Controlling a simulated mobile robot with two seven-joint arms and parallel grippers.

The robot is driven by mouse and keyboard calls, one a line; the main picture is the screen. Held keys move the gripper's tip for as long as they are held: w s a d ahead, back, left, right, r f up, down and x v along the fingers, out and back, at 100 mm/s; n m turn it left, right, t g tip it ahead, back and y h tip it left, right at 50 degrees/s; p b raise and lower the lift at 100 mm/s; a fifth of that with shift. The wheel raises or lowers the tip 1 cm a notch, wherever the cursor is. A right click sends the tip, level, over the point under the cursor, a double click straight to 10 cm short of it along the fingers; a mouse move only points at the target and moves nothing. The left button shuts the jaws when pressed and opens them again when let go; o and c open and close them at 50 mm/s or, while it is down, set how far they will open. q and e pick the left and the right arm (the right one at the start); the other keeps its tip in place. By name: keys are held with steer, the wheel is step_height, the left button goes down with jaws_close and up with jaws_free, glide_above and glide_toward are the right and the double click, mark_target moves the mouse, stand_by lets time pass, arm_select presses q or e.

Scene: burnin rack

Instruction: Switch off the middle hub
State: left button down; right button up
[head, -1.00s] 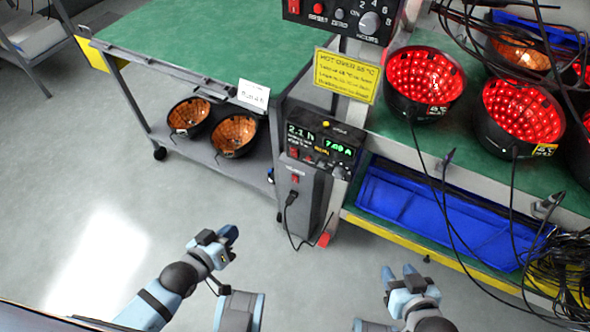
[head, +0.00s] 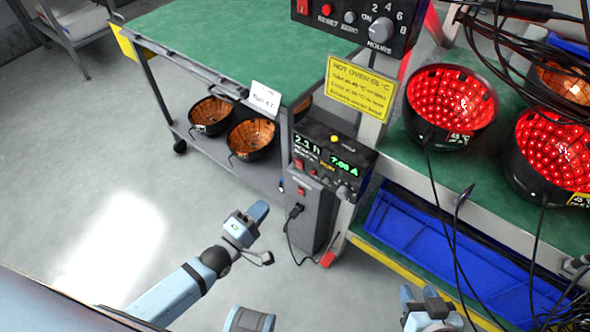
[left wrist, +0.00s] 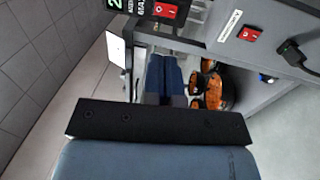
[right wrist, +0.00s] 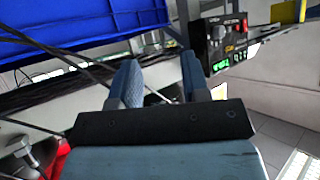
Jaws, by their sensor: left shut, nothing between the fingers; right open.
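A black control unit (head: 330,155) with green displays, a yellow lamp and a red rocker switch stands on a grey box (head: 310,205). The grey box has its own red switch (head: 301,191) and a plugged black cable. I cannot tell which part is called the middle hub. My left gripper (head: 258,212) is shut and empty, left of the grey box and apart from it. In the left wrist view, the box's red switch (left wrist: 250,33) lies right of the fingers, and another red switch (left wrist: 165,10) above them. My right gripper (right wrist: 155,80) is open and empty, low on the right.
A larger panel (head: 355,25) with a red switch and an hours dial hangs above a yellow hot-warning sign (head: 360,88). Glowing red bowls (head: 450,105) stand on the green bench at right, above a blue tray (head: 440,240). Loose cables hang there. The floor at left is clear.

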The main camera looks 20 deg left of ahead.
mark_target(300, 164)
arm_select(q)
steer(key=shift+w, duration=0.1)
steer(key=b+x, duration=0.1)
steer(key=x, duration=1.3)
steer(key=shift+b, duration=0.4)
arm_select(e)
steer(key=shift+w+a+f, duration=0.1)
steer(key=shift+w, duration=0.05)
